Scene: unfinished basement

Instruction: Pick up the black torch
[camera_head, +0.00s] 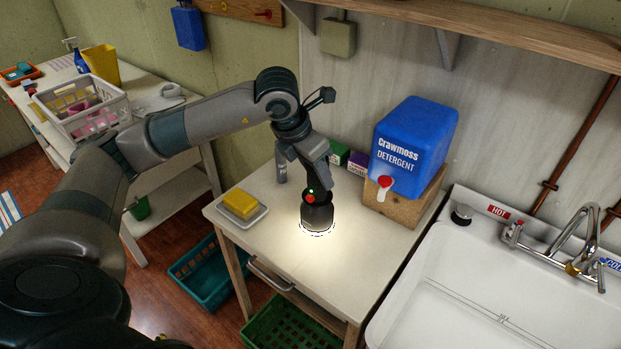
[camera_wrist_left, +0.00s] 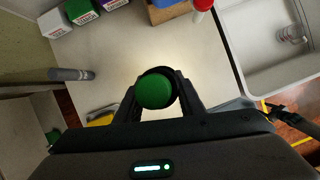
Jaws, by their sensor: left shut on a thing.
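The black torch (camera_head: 317,214) is upright with its wide head down on or just above the white worktop (camera_head: 265,262). Its light makes a bright pool around it, and a red spot shows on its side. I cannot tell whether it touches the top. My left gripper (camera_head: 313,183) comes down from above and is shut on the torch's upper part. In the left wrist view a green round end (camera_wrist_left: 155,92) sits between the two fingers, with a dark ring behind it.
A grey cylinder (camera_head: 281,170) stands behind the torch. A blue detergent jug (camera_head: 410,145) on a wooden block (camera_head: 398,205) is at the back right, beside small boxes (camera_head: 357,163). A yellow sponge (camera_head: 240,203) lies on a dish at left. The sink (camera_head: 480,290) is at right.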

